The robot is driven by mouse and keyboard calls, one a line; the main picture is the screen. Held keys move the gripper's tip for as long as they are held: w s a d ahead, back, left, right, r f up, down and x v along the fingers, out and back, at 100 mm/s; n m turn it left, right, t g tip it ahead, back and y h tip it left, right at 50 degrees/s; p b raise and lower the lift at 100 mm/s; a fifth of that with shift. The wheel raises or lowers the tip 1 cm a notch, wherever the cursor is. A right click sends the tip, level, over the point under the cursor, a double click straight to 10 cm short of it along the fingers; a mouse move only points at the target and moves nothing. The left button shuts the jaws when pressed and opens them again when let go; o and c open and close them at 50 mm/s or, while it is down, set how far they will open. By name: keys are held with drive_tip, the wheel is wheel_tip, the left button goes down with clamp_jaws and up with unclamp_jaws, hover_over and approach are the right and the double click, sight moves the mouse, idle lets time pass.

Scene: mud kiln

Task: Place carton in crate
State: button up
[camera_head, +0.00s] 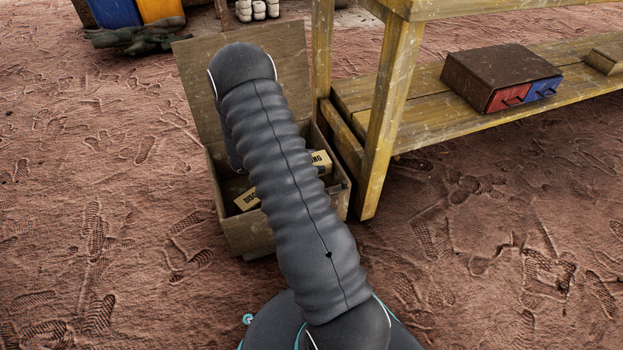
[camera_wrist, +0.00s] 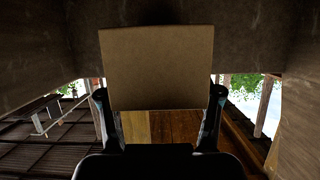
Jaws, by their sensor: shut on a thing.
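The open wooden crate (camera_head: 262,238) stands on the ground at the middle of the head view, its lid raised at the back. My arm crosses over it and hides much of its inside and my gripper. Tan boxes with dark lettering show inside the crate, one left of the arm (camera_head: 247,200) and one right of it (camera_head: 321,161). In the wrist view my gripper (camera_wrist: 159,97) is shut on a plain brown carton (camera_wrist: 157,65), with a finger at each side. I cannot tell whether the carton touches the crate's floor or walls.
A wooden workbench (camera_head: 381,125) stands close to the crate's right side, one leg beside it. A brown drawer box (camera_head: 500,75) with red and blue fronts sits on its lower shelf. Gloves (camera_head: 135,37) and blue and yellow bins (camera_head: 158,10) are at the back left. The front ground is clear.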

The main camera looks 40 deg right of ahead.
wheel_tip(320, 180, down, 7)
drive_tip(key=b, duration=0.1)
idle(0.4)
drive_tip(key=shift+f, duration=0.35)
drive_tip(key=shift+f+b, duration=0.2)
drive_tip(key=shift+b, duration=0.1)
drive_tip(key=o, duration=1.4)
